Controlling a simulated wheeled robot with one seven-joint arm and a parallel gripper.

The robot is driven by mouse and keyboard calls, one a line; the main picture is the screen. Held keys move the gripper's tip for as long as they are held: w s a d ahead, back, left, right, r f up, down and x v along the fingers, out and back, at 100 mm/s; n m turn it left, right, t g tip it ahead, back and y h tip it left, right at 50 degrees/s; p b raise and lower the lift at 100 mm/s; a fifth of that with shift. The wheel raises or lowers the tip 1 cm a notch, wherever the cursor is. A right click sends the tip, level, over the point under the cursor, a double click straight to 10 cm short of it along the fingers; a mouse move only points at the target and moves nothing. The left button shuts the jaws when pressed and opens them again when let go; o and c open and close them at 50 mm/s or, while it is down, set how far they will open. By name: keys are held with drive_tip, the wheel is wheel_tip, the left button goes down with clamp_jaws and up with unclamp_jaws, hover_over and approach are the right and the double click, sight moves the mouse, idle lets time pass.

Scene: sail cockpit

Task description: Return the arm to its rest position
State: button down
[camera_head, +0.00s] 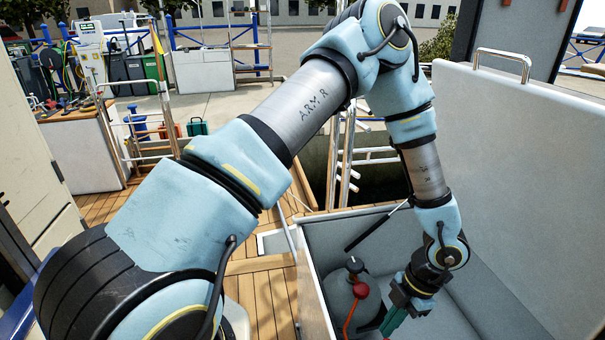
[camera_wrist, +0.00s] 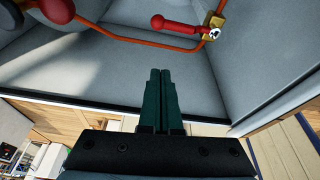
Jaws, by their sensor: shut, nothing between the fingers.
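My arm (camera_head: 300,105) reaches up and over from the lower left of the head view, then bends down at the right. My gripper (camera_head: 394,322) points down into an open grey locker (camera_head: 470,290). In the wrist view my gripper (camera_wrist: 162,75) has its two green fingers together, with nothing between them. The fingers appear apart from the locker walls.
The locker holds a grey gas bottle (camera_head: 345,295) with a red fitting. A red handle (camera_wrist: 180,25) and an orange hose (camera_wrist: 140,40) show in the wrist view. The raised lid (camera_head: 520,150) stands at the right. Wooden deck (camera_head: 262,290) lies left.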

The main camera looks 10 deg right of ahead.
drive_tip(key=w+a+r+n+h+p, duration=0.1)
drive_tip(key=w+a+r+n+p, duration=0.1)
drive_tip(key=w+a+r+n, duration=0.9)
drive_tip(key=w+a+r+n+p, duration=0.2)
drive_tip(key=w+a+r+n, duration=0.45)
drive_tip(key=n, duration=0.85)
drive_tip(key=a+r+n+t+h+p, duration=0.2)
drive_tip(key=a+r+n, duration=1.2)
drive_tip(key=n, duration=1.1)
drive_tip(key=shift+s+r+h+p, duration=0.2)
drive_tip(key=shift+r+h+p, duration=0.2)
drive_tip(key=shift+r+p, duration=0.25)
